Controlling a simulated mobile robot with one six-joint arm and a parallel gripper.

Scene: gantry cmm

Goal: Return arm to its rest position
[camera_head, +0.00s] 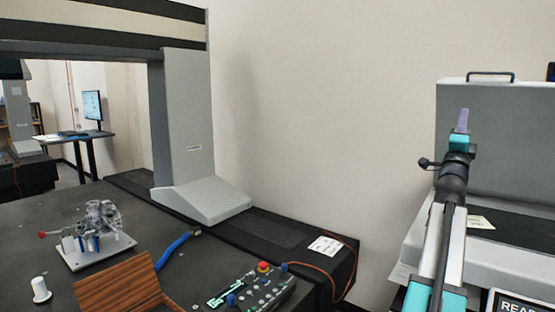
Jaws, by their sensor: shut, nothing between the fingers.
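My arm rises from the bottom right of the head view, with teal and grey links pointing up. My gripper (462,121) is at its upper end, a narrow purple-grey shape above a teal joint. It is shut with nothing in it. It shows in front of a grey machine (500,128) with an upright back panel and a handle on top. The finger details are too small to make out. I cannot tell how far the gripper is from the panel.
A dark measuring table (50,205) with a grey gantry column (183,120) fills the left. On it are a metal part on a white plate (105,250), a white cylinder (41,290), a wooden piece (120,288), a blue tool (175,248) and a control box (250,290).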

